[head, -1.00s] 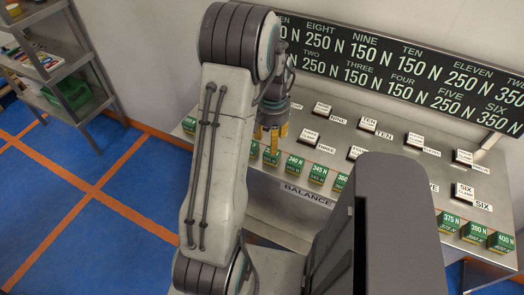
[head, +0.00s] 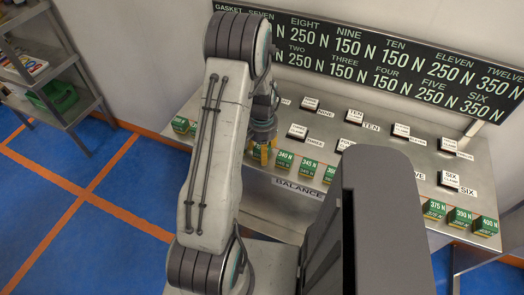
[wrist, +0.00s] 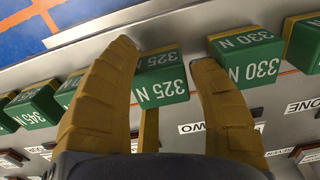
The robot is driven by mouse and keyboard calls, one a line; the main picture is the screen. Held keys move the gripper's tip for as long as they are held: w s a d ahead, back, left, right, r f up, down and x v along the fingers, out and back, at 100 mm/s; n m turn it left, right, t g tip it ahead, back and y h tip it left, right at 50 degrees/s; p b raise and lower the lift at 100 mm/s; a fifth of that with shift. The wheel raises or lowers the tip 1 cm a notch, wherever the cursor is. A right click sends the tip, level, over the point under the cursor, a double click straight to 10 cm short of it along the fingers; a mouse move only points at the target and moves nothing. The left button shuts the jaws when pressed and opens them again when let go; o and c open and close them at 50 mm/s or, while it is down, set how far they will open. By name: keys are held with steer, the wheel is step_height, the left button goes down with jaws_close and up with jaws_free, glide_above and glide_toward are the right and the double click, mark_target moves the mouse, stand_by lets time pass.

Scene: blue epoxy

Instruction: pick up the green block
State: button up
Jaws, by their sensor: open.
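Several green blocks with yellow lower edges and white newton labels stand in a row along the front of a steel table. In the wrist view, the block marked 325 N (wrist: 163,82) lies between the two long yellow fingers of my gripper (wrist: 165,55). The block marked 330 N (wrist: 247,55) is just right of the right finger. A third finger shows below the 325 N block. The fingers are spread. In the head view my gripper (head: 262,152) is low over the row, and my arm hides the blocks there. The block marked 345 N (head: 308,167) shows to its right.
The steel table (head: 240,190) also bears several dark clamps with white number cards, such as SIX (head: 450,180). A dark torque board (head: 370,62) stands along its back. A shelf with a green bin (head: 54,97) is at the left. Blue floor (head: 40,190) is open between.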

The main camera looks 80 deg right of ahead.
steer(key=c, duration=0.9)
